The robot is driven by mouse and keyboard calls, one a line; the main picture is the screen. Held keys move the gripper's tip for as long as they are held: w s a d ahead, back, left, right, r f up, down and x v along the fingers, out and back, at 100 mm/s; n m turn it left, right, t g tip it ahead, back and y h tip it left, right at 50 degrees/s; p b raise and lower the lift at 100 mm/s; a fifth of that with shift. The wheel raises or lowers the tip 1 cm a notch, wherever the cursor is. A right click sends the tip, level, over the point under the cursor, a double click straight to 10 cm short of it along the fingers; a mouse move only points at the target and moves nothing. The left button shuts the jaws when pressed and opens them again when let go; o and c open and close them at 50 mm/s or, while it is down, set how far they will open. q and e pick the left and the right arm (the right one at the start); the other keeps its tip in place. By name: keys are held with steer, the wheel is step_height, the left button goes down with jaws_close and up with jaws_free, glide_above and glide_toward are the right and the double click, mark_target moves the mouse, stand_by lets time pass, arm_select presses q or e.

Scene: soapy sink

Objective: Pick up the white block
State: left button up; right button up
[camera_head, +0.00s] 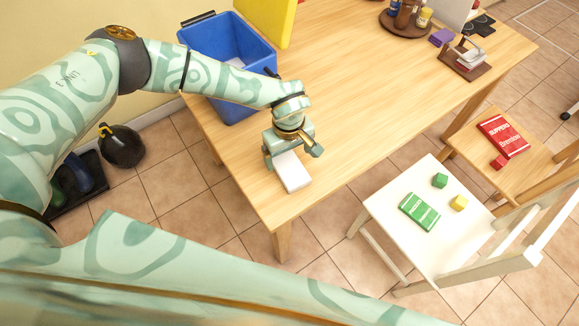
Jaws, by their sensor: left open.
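The white block (293,174) lies on the wooden table (345,110), close to its front-left edge. My left gripper (290,156) is open and points down over the far end of the block. One finger shows at the left of the block and the other at its right. The near part of the block sticks out clear of the gripper. The gripper hides the far end, so I cannot tell whether the fingers touch it. My right gripper is not in view.
A blue bin (225,45) stands behind my left forearm, near a yellow panel (268,18). A round tray (405,25) with jars and a napkin holder (467,58) are at the back right. A white chair (400,190) holds a green packet and blocks. The table's middle is clear.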

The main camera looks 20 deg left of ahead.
mark_target(289, 165)
arm_select(q)
steer(key=shift+f, duration=0.35)
steer(key=f, duration=0.1)
steer(key=f+b, duration=0.1)
steer(key=f, duration=0.2)
steer(key=shift+w+f+b, duration=0.25)
steer(key=shift+f+b, duration=0.05)
steer(key=shift+f, duration=0.05)
steer(key=shift+c, duration=0.3)
steer(key=c, duration=1)
steer(key=shift+r, duration=0.1)
steer(key=shift+c, duration=0.9)
